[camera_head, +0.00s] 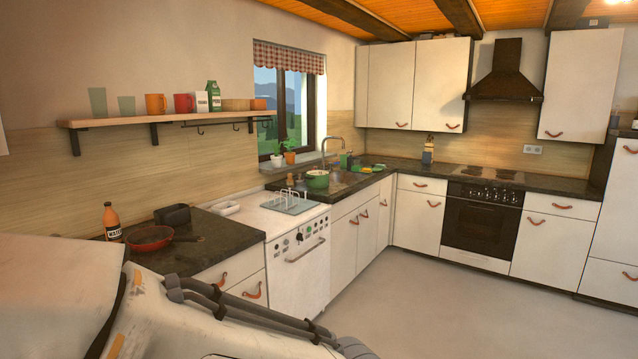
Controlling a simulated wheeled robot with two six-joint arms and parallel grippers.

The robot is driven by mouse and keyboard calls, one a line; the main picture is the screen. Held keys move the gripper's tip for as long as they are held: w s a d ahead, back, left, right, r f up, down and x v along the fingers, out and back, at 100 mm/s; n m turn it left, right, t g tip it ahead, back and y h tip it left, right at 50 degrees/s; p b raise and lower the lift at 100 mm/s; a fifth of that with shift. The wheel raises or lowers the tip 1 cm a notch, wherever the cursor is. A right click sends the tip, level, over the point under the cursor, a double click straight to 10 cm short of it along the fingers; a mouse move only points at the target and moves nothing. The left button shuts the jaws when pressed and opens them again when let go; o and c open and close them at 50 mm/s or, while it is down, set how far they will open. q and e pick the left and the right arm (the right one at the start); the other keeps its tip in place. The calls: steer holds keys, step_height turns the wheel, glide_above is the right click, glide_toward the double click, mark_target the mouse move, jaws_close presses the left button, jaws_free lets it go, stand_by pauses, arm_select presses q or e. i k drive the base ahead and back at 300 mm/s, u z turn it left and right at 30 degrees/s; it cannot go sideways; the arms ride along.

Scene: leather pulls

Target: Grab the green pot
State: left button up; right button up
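The green pot (317,180) stands small and far off on the dark counter by the sink, below the window and just past the white dish-drying rack. It looks upright. Its far side is hidden. Neither of my grippers is in view. A white part of my own body with dark cables fills the lower left and is well away from the pot.
A red pan (150,237) and a bottle (112,222) stand on the near left counter. The dish rack (290,203) is on the white appliance beside the sink. A faucet (327,147) rises behind the pot. The grey floor (430,305) is clear.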

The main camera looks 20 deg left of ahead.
mark_target(315, 178)
steer(key=z, duration=0.35)
steer(key=i, duration=4.2)
steer(key=u, duration=0.5)
steer(key=i, duration=1.75)
steer(key=u, duration=1.6)
steer(key=i, duration=1.5)
steer(key=u, duration=0.75)
